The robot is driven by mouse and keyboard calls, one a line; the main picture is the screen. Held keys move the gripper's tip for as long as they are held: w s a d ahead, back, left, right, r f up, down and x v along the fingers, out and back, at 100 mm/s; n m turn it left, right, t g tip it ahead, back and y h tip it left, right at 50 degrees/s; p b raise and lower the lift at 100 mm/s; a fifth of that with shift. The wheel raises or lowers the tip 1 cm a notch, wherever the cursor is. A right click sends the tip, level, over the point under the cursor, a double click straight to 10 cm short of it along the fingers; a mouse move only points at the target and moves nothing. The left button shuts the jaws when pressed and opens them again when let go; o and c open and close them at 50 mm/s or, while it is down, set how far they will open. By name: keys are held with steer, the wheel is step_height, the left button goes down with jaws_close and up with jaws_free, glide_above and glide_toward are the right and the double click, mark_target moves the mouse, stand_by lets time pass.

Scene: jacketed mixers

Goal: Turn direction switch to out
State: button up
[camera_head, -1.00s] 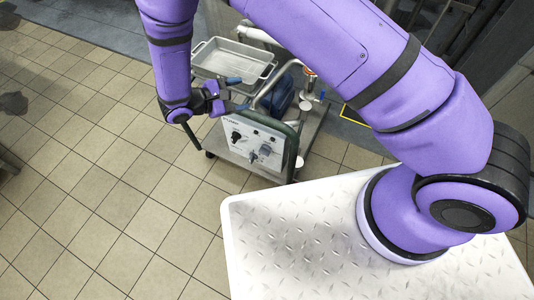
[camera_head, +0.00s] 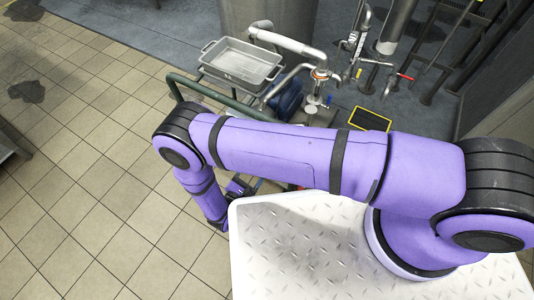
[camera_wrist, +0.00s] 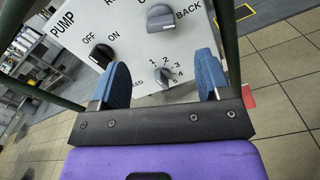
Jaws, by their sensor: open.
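The white control panel (camera_wrist: 139,33) fills the upper middle of the wrist view, tilted in the picture. Its direction switch (camera_wrist: 160,18) is a grey knob beside the label BACK; the other end of its lettering is cut off at the top edge. A dark pump knob (camera_wrist: 101,56) sits by OFF and ON. A numbered dial (camera_wrist: 165,76) sits lower down. My gripper (camera_wrist: 164,75) is open, with blue fingertips spread apart in front of the panel and nothing held. The direction switch lies beyond the fingertips, between them in the picture. In the head view my arm hides the panel.
A metal tray (camera_head: 241,62) rests on the cart, with green tube rails (camera_head: 190,85) around it. Pipes and valves (camera_head: 318,76) stand to its right. Dark green bars flank the panel close to my gripper. Tiled floor (camera_head: 100,220) is free at the left.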

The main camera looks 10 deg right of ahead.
steer(key=x, duration=1)
steer(key=shift+w+d, duration=0.15)
steer(key=shift+d, duration=0.05)
steer(key=c, duration=0.9)
